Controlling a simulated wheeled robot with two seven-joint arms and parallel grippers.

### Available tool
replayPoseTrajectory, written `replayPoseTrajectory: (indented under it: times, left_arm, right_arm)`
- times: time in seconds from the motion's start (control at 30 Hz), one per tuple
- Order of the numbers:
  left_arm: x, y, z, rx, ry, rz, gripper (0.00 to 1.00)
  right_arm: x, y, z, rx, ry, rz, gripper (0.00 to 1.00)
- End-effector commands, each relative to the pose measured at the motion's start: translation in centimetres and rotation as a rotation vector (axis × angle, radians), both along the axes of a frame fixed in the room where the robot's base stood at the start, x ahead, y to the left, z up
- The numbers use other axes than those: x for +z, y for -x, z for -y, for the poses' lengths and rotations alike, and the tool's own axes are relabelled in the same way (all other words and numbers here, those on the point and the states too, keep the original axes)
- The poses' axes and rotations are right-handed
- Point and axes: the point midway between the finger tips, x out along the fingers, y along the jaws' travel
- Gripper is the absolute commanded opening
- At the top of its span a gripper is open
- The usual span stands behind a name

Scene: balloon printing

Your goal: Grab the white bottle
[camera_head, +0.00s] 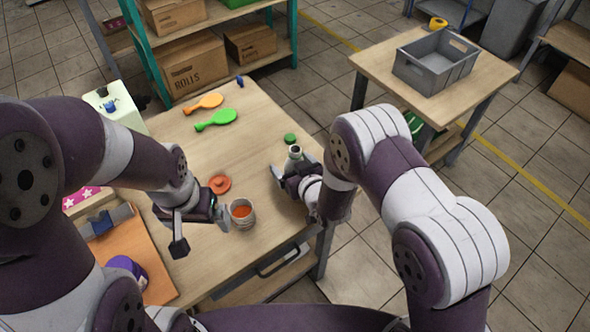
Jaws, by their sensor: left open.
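A small white bottle (295,152) with a dark open top stands on the wooden table (255,105), right of its middle. My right gripper (292,166) is at the bottle, with its fingers reaching to either side of it. The gripper hides the bottle's lower part, and I cannot tell whether the fingers touch it. My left gripper (203,230) is open and empty, just left of a white container with orange contents (242,214).
A green lid (290,138) lies behind the bottle, and an orange lid (219,184) behind the container. Orange (204,103) and green (216,119) paddle-shaped items lie farther back. A grey crate (435,62) stands on a side table. The table's middle is clear.

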Motion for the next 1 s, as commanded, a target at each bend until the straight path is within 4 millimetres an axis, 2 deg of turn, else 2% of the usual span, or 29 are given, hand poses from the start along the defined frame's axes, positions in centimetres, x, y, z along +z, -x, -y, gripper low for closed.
replayPoseTrajectory:
  times: [0.13, 0.3, 0.33, 0.67, 0.77, 0.93, 1.0]
  left_arm:
    - [0.0, 0.0, 0.0, 0.0, 0.0, 0.0, 0.98]
    - [0.0, 0.0, 0.0, 0.0, 0.0, 0.0, 0.98]
    - [0.0, 0.0, 0.0, 0.0, 0.0, 0.0, 0.98]
    - [0.0, 0.0, 0.0, 0.0, 0.0, 0.0, 0.98]
    - [0.0, 0.0, 0.0, 0.0, 0.0, 0.0, 0.98]
    - [0.0, 0.0, 0.0, 0.0, 0.0, 0.0, 0.98]
    - [0.0, 0.0, 0.0, 0.0, 0.0, 0.0, 0.98]
  right_arm:
    - [0.0, 0.0, 0.0, 0.0, 0.0, 0.0, 0.87]
    - [0.0, 0.0, 0.0, 0.0, 0.0, 0.0, 0.32]
    - [0.0, 0.1, 0.0, 0.0, 0.0, 0.0, 0.24]
    - [0.5, 0.0, 0.0, 0.0, 0.0, 0.001, 0.24]
    - [1.5, 0.0, 0.0, 0.0, -0.002, 0.004, 0.24]
    - [4.6, 0.1, 0.2, -0.001, -0.001, 0.004, 0.24]
    - [5.3, 0.7, 1.8, -0.005, 0.0, 0.001, 0.24]
